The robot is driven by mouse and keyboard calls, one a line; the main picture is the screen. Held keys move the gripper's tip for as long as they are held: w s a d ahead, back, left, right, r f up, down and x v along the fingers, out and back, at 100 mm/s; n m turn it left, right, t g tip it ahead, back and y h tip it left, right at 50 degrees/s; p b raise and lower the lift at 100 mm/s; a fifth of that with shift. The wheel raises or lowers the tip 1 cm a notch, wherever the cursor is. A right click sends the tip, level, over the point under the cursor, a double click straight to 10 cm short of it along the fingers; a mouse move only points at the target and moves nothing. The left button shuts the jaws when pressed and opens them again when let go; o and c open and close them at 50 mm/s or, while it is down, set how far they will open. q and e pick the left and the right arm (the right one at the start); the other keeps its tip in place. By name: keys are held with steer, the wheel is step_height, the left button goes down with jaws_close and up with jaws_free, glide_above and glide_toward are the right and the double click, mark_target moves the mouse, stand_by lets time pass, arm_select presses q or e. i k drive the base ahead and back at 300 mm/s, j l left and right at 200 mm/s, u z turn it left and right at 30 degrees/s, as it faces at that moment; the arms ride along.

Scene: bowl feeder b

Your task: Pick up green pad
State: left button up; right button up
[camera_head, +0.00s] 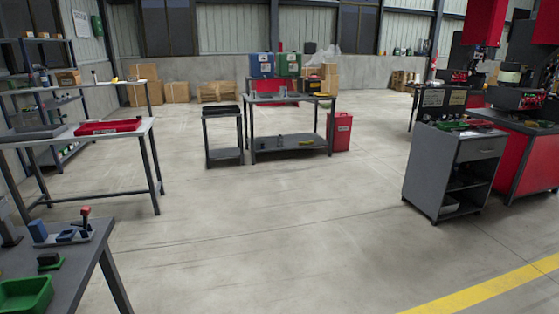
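I cannot tell for certain which thing is the green pad. Low green items (451,126) lie on top of the grey cart (440,165) at the right, too small to make out clearly. A small dark block with some green (50,260) sits on the near left table (85,268). A green tray (26,294) stands at that table's near end, cut by the picture edge. Neither of my grippers shows in the head view.
A table with a red tray (108,127) stands at the left. A workbench (290,99), a small dark cart (223,113) and a red bin (340,131) stand at the back. Red machines (516,153) are at the right. The middle floor is clear.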

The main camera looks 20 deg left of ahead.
mark_target(48, 261)
steer(key=i+u, duration=0.1)
steer(key=u, duration=0.35)
steer(key=i+l+u, duration=0.1)
steer(key=u, duration=0.35)
steer(key=i+l+u, duration=0.1)
steer(key=u, duration=0.3)
steer(key=i+l+u, duration=0.1)
steer(key=u, duration=0.3)
steer(key=i+l+u, duration=0.1)
steer(key=u, duration=0.3)
steer(key=i+l+u, duration=0.15)
steer(key=u, duration=0.25)
steer(key=i+l+u, duration=0.15)
steer(key=l+u, duration=0.25)
steer(key=i+l+u, duration=0.1)
steer(key=l+u, duration=0.15)
steer(key=u, duration=0.15)
steer(key=l+u, duration=0.25)
steer(key=l, duration=0.15)
steer(key=l+u, duration=0.25)
steer(key=l, duration=0.15)
steer(key=i+l, duration=0.05)
